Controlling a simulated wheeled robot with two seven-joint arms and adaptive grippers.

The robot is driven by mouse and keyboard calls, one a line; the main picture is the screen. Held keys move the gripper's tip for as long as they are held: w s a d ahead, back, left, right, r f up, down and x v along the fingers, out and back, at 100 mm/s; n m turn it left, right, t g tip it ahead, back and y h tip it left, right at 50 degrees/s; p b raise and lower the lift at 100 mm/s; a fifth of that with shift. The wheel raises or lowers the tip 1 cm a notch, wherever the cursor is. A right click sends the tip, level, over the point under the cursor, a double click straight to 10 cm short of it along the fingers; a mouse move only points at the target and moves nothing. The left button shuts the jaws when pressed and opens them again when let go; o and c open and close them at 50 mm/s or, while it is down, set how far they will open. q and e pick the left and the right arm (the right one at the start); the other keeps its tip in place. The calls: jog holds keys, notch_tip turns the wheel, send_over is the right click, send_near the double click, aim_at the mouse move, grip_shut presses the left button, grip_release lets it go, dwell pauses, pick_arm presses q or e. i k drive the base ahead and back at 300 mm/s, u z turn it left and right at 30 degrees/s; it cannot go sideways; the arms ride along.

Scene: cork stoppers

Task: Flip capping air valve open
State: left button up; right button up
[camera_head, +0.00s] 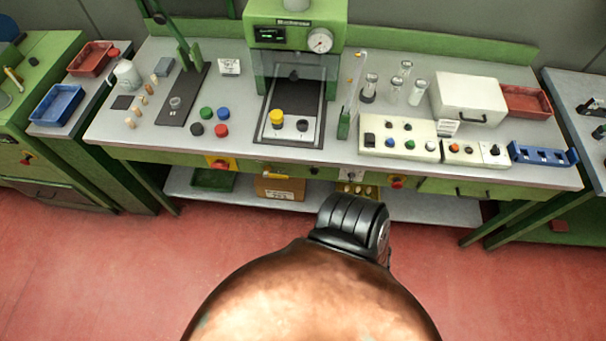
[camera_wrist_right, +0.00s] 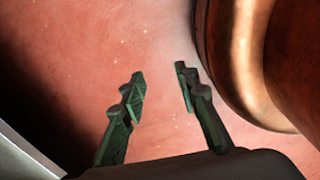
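No part is clearly readable as the capping air valve. Candidates sit along the front edge of the green bench: a red knob on a yellow plate (camera_head: 221,163) at left, a small lever-like fitting (camera_head: 280,171) near the middle, and a red and yellow knob (camera_head: 397,182) right of centre. Their open or closed state is too small to tell. My right gripper (camera_wrist_right: 160,80) shows in the right wrist view, its two green-grey fingers apart and nothing between them, over red floor. It is far from any valve in that view. My left gripper is in neither view.
The bench (camera_head: 170,140) carries a green press (camera_head: 293,40), a control box (camera_head: 400,140), a white drawer box (camera_head: 468,98) and loose caps and stoppers. Red floor (camera_head: 120,270) is clear in front. My copper-coloured body fills the bottom middle.

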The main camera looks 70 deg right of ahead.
aim_at(266, 174)
jog(key=z, duration=1.9)
